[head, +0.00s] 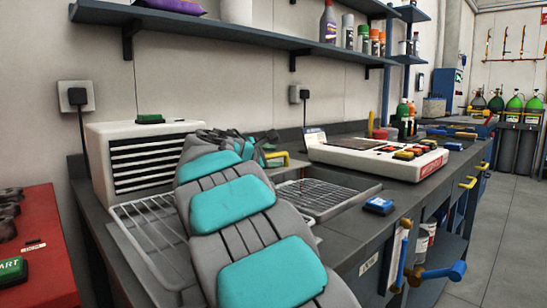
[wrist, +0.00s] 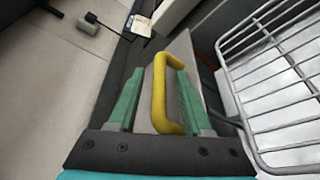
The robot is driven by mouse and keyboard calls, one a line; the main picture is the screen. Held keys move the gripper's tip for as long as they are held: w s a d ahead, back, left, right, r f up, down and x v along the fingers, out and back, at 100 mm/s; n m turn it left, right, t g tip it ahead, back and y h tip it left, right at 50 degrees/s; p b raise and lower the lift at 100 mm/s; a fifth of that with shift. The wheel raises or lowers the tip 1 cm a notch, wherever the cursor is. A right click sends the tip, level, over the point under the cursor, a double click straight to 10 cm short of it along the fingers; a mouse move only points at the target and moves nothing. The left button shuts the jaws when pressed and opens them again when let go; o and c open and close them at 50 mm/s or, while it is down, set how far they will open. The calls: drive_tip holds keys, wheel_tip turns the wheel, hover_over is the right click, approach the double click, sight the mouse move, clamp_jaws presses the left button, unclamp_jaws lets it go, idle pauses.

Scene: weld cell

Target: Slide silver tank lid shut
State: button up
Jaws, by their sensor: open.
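A yellow bar handle (wrist: 158,92) stands on a grey panel (wrist: 182,50), which looks like the tank lid, in the wrist view. My gripper (wrist: 155,68) is open, with one green finger on each side of the handle. I cannot tell whether either finger touches it. My arm hides most of the lid and tank there, so I cannot tell how far the lid is open.
Wire racks lie on the bench to the right (head: 325,196) and left (head: 150,235) of my arm. A white louvred box (head: 145,160) stands behind the left rack. A white control console (head: 378,155) and a small blue box (head: 379,206) are at right. A shelf (head: 240,35) hangs above.

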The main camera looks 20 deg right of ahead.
drive_tip(key=shift+w+d, duration=0.15)
clamp_jaws()
idle(0.4)
idle(1.0)
